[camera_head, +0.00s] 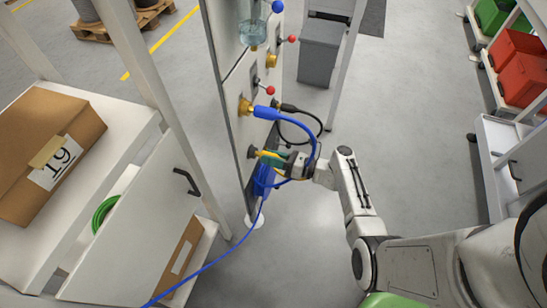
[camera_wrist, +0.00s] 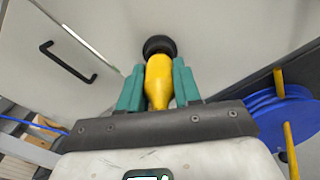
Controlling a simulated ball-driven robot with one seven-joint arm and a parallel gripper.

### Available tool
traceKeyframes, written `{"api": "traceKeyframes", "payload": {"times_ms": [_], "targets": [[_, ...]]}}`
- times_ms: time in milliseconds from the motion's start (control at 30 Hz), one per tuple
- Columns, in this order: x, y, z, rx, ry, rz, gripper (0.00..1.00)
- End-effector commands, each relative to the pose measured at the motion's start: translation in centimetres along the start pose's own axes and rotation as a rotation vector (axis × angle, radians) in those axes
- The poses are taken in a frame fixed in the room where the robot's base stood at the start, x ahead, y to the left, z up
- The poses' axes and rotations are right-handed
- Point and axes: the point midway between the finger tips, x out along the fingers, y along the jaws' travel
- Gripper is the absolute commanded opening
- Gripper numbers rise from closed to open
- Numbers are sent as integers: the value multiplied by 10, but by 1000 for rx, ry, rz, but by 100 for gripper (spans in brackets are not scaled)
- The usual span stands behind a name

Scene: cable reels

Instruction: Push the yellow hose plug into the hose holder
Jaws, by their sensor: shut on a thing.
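The yellow hose plug (camera_wrist: 158,82) is between the teal fingers of my gripper (camera_wrist: 158,72) in the wrist view. My gripper is shut on it. The plug's far end meets a round black piece, which looks like the hose holder (camera_wrist: 158,45). I cannot tell how deep the plug sits in it. In the head view my gripper (camera_head: 270,157) is at the side of the tall grey panel. A bit of the yellow plug (camera_head: 261,153) shows next to the dark holder (camera_head: 250,152). The fingers hide most of the plug there.
A blue hose plug (camera_head: 265,113) sits in a brass fitting above my gripper, and its hose loops close by my wrist. A black cable (camera_head: 310,115) curves beside it. A blue reel (camera_wrist: 282,112) with yellow pegs stands at the right in the wrist view.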

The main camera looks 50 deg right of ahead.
Motion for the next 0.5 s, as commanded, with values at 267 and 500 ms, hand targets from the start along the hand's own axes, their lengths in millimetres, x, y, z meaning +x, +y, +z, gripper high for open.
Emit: {"api": "traceKeyframes", "payload": {"times_ms": [267,500], "targets": [[4,0,0,0,-1,0,0],[4,0,0,0,-1,0,43]]}}
